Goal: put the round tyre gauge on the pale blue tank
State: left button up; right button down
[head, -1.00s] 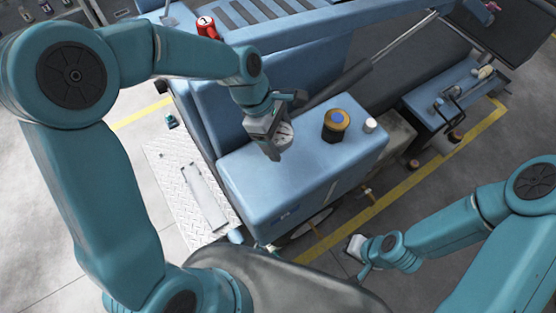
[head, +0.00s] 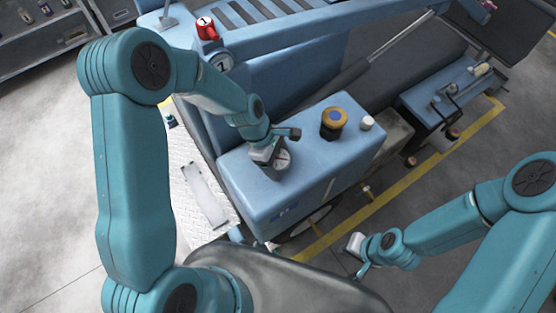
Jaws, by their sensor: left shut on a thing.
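The pale blue tank (head: 325,165) stands in the middle, a box with a flat top. My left gripper (head: 272,163) is low over the left part of the tank top, shut on the round tyre gauge (head: 283,157). The gauge shows a pale round face beside the fingers, partly hidden by the gripper. It appears at or just above the tank top; I cannot tell whether it touches. My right gripper (head: 358,252) is away from the tank at the lower right, over the floor; its jaws are too small to read.
A yellow and dark cap (head: 333,122) and a small white cap (head: 366,123) stand on the tank's right part. A blue bench with tools (head: 450,95) stands to the right.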

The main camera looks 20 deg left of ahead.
pick_arm(q)
jog(key=o, duration=0.9)
jog(key=shift+s, duration=0.1)
jog(key=o, duration=0.4)
jog(key=shift+s+d, duration=0.1)
jog(key=shift+w, duration=0.2)
jog(key=shift+r, duration=0.2)
jog(key=b+v, duration=0.1)
jog(key=v, duration=1.1)
jog(key=shift+f, duration=0.1)
jog(key=shift+s, duration=0.15)
